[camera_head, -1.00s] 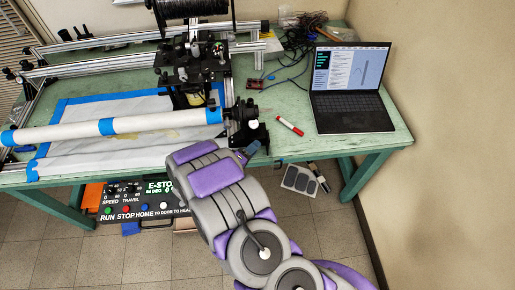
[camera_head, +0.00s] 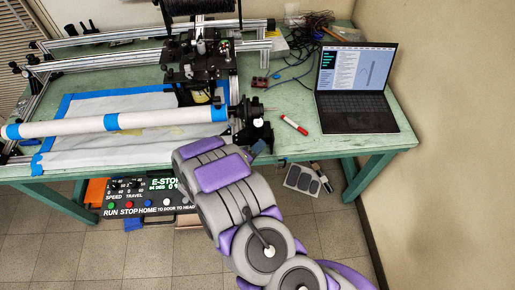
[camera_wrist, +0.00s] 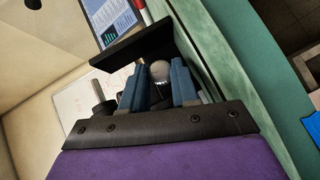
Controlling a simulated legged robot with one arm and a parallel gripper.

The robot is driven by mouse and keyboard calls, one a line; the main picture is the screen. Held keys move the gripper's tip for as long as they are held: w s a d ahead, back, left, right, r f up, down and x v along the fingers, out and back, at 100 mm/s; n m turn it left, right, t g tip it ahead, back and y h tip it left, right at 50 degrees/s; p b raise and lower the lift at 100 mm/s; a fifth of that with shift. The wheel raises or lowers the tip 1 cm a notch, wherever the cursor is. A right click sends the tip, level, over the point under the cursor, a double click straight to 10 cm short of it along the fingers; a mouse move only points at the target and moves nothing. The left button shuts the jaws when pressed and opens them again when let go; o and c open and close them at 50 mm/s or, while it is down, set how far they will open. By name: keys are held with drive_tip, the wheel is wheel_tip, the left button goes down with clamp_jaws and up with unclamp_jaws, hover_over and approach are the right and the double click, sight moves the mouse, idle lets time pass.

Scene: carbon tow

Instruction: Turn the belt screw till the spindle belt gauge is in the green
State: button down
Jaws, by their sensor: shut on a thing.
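My gripper (camera_head: 258,148) is at the table's front edge, just below the spindle's right end. In the wrist view its two blue fingers (camera_wrist: 157,84) are close together around a screw with a rounded pale metal head (camera_wrist: 160,70), and the grip is shut on it. The shaft below the head is mostly hidden between the fingers. A dark flat plate (camera_wrist: 135,47) lies just beyond the fingertips. The white-wrapped spindle (camera_head: 75,126) runs across the table to a black end mount (camera_head: 246,118). A small white round face (camera_head: 258,123) shows on that mount; I cannot read it or tell whether it is the belt gauge.
A red-and-white marker (camera_head: 294,125) and an open laptop (camera_head: 354,105) are right of the mount. A control box (camera_head: 145,196) with an E-STOP label is below the table, left of my arm. The floor at the lower left is clear.

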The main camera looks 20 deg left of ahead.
drive_tip(key=shift+a, duration=0.3)
idle(0.6)
drive_tip(key=c, duration=1.3)
unclamp_jaws()
drive_tip(key=shift+o, duration=0.8)
drive_tip(key=shift+a+f, duration=0.1)
drive_tip(key=shift+a, duration=0.15)
drive_tip(key=shift+d, duration=0.15)
